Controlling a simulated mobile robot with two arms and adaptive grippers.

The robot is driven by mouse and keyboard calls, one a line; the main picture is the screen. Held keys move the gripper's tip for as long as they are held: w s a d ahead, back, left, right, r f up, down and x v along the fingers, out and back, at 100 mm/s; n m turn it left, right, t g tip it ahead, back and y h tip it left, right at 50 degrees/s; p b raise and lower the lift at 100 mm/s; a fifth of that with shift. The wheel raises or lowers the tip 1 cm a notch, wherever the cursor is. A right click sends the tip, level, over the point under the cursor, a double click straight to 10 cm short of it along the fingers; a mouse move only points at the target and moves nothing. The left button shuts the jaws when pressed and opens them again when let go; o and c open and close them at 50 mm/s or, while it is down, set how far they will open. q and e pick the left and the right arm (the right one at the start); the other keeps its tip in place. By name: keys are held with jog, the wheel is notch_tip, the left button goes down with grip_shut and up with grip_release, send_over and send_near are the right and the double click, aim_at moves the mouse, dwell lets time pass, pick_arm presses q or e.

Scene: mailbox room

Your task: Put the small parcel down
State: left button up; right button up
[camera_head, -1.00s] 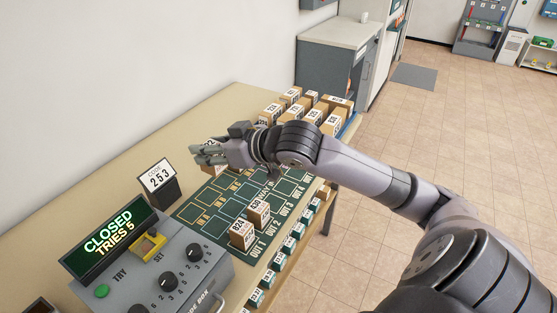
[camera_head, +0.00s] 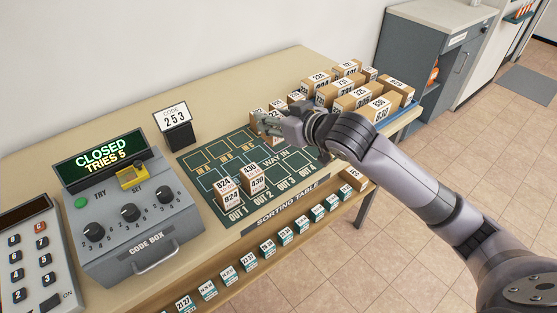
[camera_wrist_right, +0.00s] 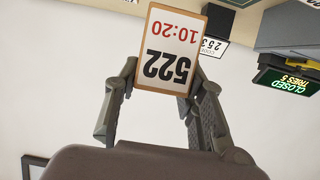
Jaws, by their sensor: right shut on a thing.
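My right gripper (camera_head: 272,126) reaches in from the right, over the far right part of the green sorting mat (camera_head: 204,182). It is shut on a small parcel (camera_wrist_right: 168,50), which shows upside down between the fingers in the wrist view. Its white label reads 522, with 10:20 in red. In the head view the fingers and nearby boxes partly hide the held parcel, and I cannot tell whether it touches anything. Parcel 824 (camera_head: 229,195) stands near OUT 1 and parcel 430 (camera_head: 255,179) near OUT 2. My left gripper is out of view.
Several parcels (camera_head: 352,99) crowd the right end of the table, just beyond my right gripper. The code box (camera_head: 150,235), its display reading CLOSED, TRIES 5, stands at the left. A code stand (camera_head: 175,121) reads 253. The mat's IN spaces look bare.

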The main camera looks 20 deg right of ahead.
jog(key=f, duration=1.2)
jog(key=shift+s+d+f, duration=0.1)
jog(key=shift+d+f, duration=0.1)
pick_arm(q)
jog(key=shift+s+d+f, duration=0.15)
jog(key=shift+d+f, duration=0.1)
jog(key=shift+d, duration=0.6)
pick_arm(e)
jog(key=shift+f, duration=0.1)
jog(key=shift+f+b, duration=0.15)
jog(key=shift+b, duration=0.15)
jog(key=o, duration=0.9)
jog(key=shift+o, duration=0.2)
